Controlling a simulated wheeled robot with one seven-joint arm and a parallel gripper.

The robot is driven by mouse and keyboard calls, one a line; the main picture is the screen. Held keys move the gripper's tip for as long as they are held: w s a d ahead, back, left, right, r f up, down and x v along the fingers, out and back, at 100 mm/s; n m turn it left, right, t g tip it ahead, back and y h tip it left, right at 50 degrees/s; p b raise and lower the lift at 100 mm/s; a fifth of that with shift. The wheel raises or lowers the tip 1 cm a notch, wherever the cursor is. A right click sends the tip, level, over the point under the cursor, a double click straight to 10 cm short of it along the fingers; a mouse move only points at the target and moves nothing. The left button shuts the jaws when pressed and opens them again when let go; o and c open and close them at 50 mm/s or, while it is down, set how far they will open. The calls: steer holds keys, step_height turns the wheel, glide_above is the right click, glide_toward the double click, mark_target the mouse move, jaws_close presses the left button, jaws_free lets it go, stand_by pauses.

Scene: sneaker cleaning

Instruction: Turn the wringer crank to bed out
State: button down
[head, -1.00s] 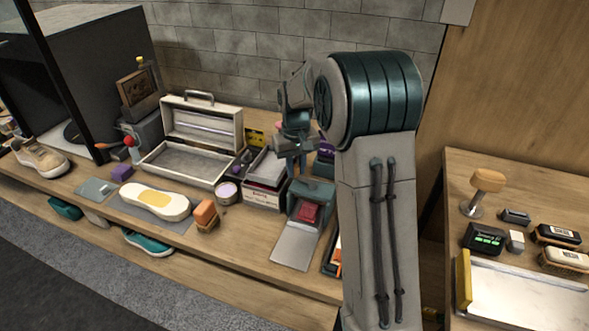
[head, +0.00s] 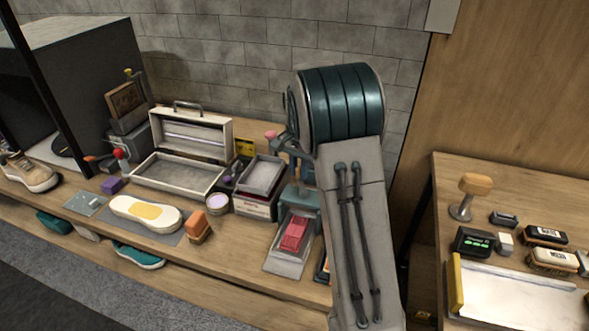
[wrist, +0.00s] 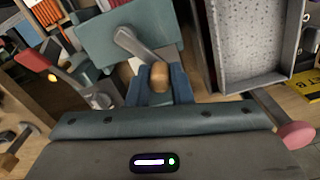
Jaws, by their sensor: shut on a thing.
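The wringer is a teal housing (head: 300,195) with a flat grey bed (head: 285,266) reaching toward the front of the bench. A red folded piece (head: 293,233) lies on the bed, in front of the housing. In the wrist view the teal housing (wrist: 120,38) stands ahead, with a grey crank arm (wrist: 132,43) ending in a wooden knob (wrist: 159,76). My gripper (wrist: 158,88) is shut on this knob, with a blue finger on each side. In the head view my arm hides most of the gripper and the crank.
A grey speckled tray (wrist: 254,45) stands close to the right of my gripper in the wrist view. An open white case (head: 178,172), an orange block brush (head: 196,227) and a sneaker sole (head: 145,213) lie to the left. A side table (head: 510,190) stands at right.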

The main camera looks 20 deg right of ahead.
steer(key=shift+s+d+m+p, duration=0.1)
steer(key=shift+d+m, duration=0.3)
steer(key=shift+m, duration=0.65)
steer(key=shift+s+d+m+p, duration=0.15)
steer(key=shift+d+m, duration=0.3)
steer(key=shift+m, duration=0.55)
steer(key=shift+s+d+m+p, duration=0.1)
steer(key=shift+d+m, duration=0.3)
steer(key=shift+m, duration=0.65)
steer(key=c, duration=1.3)
jaws_free()
steer(key=shift+r, duration=0.1)
step_height(320, 180, up, 14)
steer(key=shift+s+f+b, duration=0.1)
steer(key=shift+f+b, duration=0.05)
steer(key=shift+b, duration=0.25)
